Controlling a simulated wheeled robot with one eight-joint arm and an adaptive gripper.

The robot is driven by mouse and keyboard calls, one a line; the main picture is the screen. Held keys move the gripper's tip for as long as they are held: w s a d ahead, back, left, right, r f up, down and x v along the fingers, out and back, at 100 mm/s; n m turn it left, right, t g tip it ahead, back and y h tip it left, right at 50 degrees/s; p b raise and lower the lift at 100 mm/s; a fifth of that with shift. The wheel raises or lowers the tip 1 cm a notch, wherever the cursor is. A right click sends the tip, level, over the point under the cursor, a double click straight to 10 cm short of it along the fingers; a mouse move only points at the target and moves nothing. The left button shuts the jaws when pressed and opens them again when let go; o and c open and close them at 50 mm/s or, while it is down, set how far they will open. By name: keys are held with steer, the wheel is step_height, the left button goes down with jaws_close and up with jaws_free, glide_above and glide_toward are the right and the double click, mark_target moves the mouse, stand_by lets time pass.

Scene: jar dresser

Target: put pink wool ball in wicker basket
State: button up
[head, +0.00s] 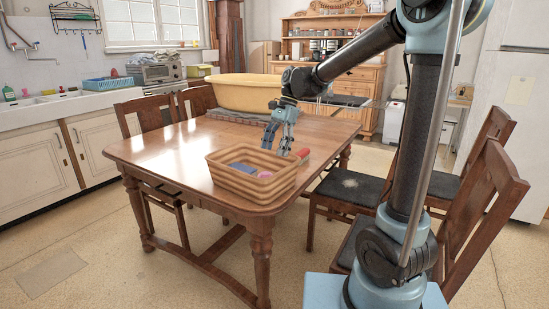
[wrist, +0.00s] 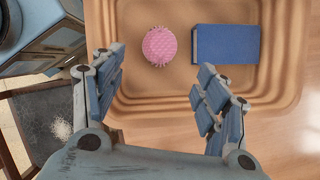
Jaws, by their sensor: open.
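The wicker basket (head: 231,182) stands on the near right part of the wooden table; its ridged rim also shows in the wrist view (wrist: 180,107). The pink wool ball (wrist: 159,46) lies inside the basket, and a bit of it shows in the head view (head: 265,175). My gripper (head: 284,151) is over the basket's far right side, pointing down. In the wrist view my gripper (wrist: 163,68) has its fingers spread wide, with nothing between them. The ball is apart from both fingers, just beyond the gap between their tips.
A blue box-shaped thing (wrist: 225,44) lies in the basket beside the ball. A red object (head: 303,153) shows by the basket's far right edge. A large yellow tub (head: 245,92) stands at the table's back. Chairs (head: 352,187) line the right side. The table's left part is clear.

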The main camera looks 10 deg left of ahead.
steer(key=s+d+f+n+t, duration=0.15)
steer(key=s+d, duration=0.25)
steer(key=d, duration=0.6)
steer(key=s+d+f+n+t, duration=0.1)
steer(key=s+d+n+t, duration=0.2)
steer(key=d, duration=0.7)
steer(key=s+d+f+n+t+h, duration=0.1)
steer(key=s+d+f+n, duration=0.3)
steer(key=s+d+f, duration=0.7)
steer(key=shift+s+d+f+h, duration=0.4)
steer(key=shift+s+d+h, duration=0.2)
steer(key=shift+d+h, duration=0.45)
steer(key=shift+d, duration=0.15)
steer(key=shift+w+f, duration=0.2)
steer(key=shift+w, duration=0.25)
